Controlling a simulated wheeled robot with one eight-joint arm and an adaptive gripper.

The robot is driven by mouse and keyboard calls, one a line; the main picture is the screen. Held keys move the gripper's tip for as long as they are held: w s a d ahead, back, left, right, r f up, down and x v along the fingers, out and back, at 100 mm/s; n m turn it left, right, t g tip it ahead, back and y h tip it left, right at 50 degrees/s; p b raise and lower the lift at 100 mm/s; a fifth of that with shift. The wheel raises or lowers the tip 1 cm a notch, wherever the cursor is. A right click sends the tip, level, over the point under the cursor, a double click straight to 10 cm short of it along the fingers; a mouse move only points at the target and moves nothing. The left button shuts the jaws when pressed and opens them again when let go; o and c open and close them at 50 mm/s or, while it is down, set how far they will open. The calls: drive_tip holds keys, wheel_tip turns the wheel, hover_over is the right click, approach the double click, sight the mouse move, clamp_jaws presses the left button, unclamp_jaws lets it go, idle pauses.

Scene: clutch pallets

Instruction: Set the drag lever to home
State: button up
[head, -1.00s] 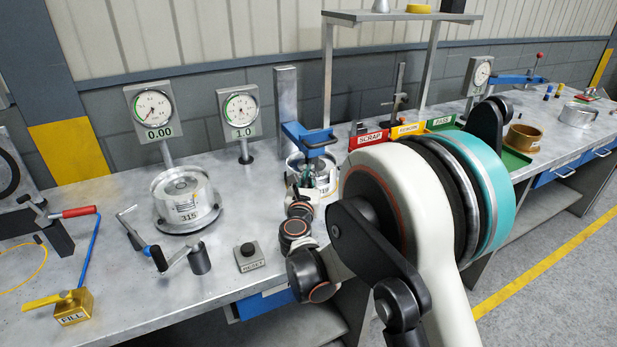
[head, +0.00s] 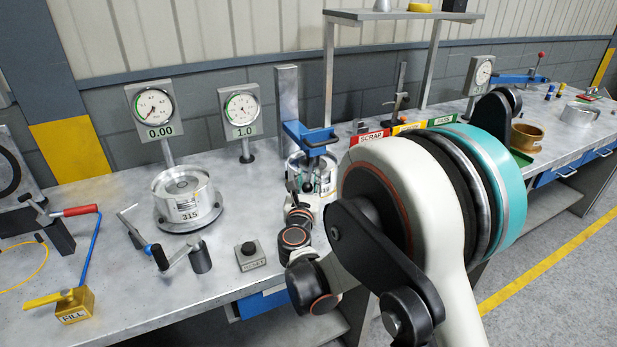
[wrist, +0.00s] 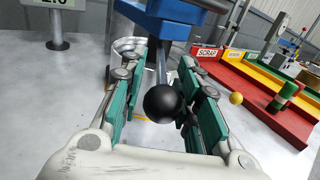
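A blue clamp-like fixture (head: 310,134) with a dark bar handle stands over a round metal part (head: 318,160) on the bench. In the wrist view, a thin metal lever with a black ball knob (wrist: 164,103) comes down from the blue block (wrist: 165,18); I take it to be the drag lever. My gripper (wrist: 168,62) is open, with one green-padded finger on each side of the lever. The knob sits between the fingers, with a visible gap on the left; contact on the right is unclear. In the head view my gripper (head: 308,178) is small and partly hidden.
Left of the fixture are a RESET button box (head: 250,256), a crank (head: 185,258), a round part marked 315 (head: 186,198) and two dial gauges. Red, yellow and green bins (wrist: 255,90) stand close on the right. A metal post (head: 287,105) rises behind the fixture.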

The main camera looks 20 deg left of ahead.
drive_tip(key=v, duration=0.9)
drive_tip(key=shift+s, duration=0.15)
drive_tip(key=shift+r, duration=0.1)
